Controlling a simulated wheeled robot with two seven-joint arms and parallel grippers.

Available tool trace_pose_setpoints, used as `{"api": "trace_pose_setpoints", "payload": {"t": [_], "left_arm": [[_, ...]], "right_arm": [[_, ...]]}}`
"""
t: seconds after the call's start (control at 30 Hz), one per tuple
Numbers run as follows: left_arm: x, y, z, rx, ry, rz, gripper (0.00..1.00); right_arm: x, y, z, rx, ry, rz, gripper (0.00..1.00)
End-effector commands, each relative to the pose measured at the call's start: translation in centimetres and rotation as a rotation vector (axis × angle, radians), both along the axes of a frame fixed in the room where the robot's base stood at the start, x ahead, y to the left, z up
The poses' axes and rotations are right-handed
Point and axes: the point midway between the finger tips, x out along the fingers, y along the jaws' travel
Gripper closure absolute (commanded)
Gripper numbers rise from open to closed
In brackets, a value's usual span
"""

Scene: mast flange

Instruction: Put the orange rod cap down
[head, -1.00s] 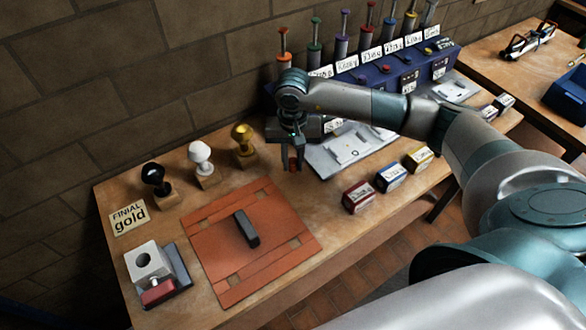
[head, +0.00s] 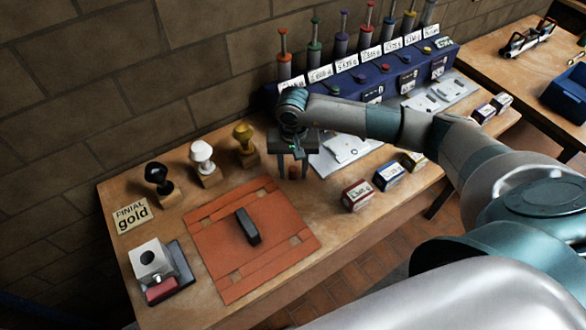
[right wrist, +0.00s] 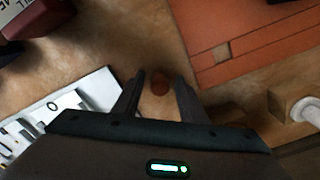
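The orange rod cap (head: 293,172), a small brownish-orange cylinder, stands on the wooden bench just right of the orange mat's far corner. My right gripper (head: 293,177) points down over it with its fingers spread on either side. In the right wrist view the cap (right wrist: 160,86) shows between the two open fingers, with a visible gap on each side. The cap appears to rest on the bench. My left gripper is not in view.
The orange mat (head: 215,225) bears a dark bar (head: 247,226). Black, white and gold finials (head: 244,138) stand behind it. A grey plate (head: 345,150) and small labelled boxes (head: 357,195) lie to the right. A blue rod rack (head: 400,75) stands at the back.

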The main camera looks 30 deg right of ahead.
Motion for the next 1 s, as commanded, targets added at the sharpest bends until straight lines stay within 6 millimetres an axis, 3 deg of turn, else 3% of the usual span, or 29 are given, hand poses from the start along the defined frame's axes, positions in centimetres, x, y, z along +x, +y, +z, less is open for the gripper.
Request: {"api": "trace_pose_setpoints", "payload": {"t": [0.47, 0.53, 1.0], "left_arm": [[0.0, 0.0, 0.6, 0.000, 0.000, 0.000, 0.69], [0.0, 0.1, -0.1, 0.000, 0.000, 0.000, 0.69], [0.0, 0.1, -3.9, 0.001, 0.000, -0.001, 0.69]], "right_arm": [[0.0, 0.0, 0.5, 0.000, 0.001, -0.001, 0.62], [0.1, 0.0, 0.7, 0.000, -0.002, 0.001, 0.62], [0.1, 0.0, 8.3, 0.000, -0.004, 0.001, 0.62]]}}
